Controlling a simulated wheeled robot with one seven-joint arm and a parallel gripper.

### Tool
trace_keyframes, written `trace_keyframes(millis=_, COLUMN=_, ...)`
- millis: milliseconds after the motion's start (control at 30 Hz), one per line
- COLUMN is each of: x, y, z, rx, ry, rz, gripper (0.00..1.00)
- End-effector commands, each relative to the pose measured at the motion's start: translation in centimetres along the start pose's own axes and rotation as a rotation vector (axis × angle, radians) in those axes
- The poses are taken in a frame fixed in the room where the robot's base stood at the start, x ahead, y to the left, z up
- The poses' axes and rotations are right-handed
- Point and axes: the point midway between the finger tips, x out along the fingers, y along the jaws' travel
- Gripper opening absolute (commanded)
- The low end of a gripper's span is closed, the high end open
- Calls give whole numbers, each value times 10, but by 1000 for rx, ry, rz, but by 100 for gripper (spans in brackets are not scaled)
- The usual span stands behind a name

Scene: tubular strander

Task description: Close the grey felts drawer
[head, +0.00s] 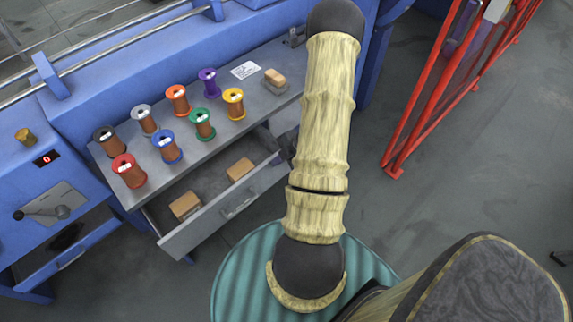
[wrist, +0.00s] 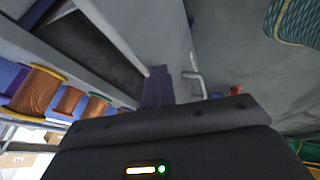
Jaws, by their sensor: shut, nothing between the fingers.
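The grey drawer (head: 183,238) under the bench stands pulled out in the head view, with two tan blocks (head: 186,205) inside. Its front carries a bar handle (head: 238,207). In the wrist view the drawer's grey front panel (wrist: 155,35) and the handle (wrist: 195,78) show close by. My gripper (wrist: 158,88) is shut and empty, its purple fingers near the end of the front panel; I cannot tell whether they touch it. In the head view my gripper (head: 277,158) is mostly hidden behind my arm, at the drawer's right end.
The grey bench top (head: 205,160) above the drawer holds several coloured spools, a white label (head: 245,70) and a tan block on a grey base (head: 275,80). A red barrier (head: 430,90) stands at the right. Open floor lies between it and the bench.

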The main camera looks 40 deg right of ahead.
Motion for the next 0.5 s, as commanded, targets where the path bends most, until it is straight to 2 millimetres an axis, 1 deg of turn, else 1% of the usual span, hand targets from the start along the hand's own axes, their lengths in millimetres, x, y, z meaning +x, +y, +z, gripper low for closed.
trace_keyframes(millis=33, x=3, y=15, z=-3, rx=-6, ry=2, rz=-1, gripper=0)
trace_keyframes(millis=100, x=11, y=30, z=-3, rx=-6, ry=1, rz=-1, gripper=0)
trace_keyframes(millis=300, x=32, y=69, z=-2, rx=-5, ry=0, rz=-1, gripper=0)
trace_keyframes(millis=400, x=40, y=82, z=-2, rx=-3, ry=0, rz=0, gripper=0)
trace_keyframes(millis=500, x=46, y=88, z=-1, rx=-1, ry=-1, rz=0, gripper=0)
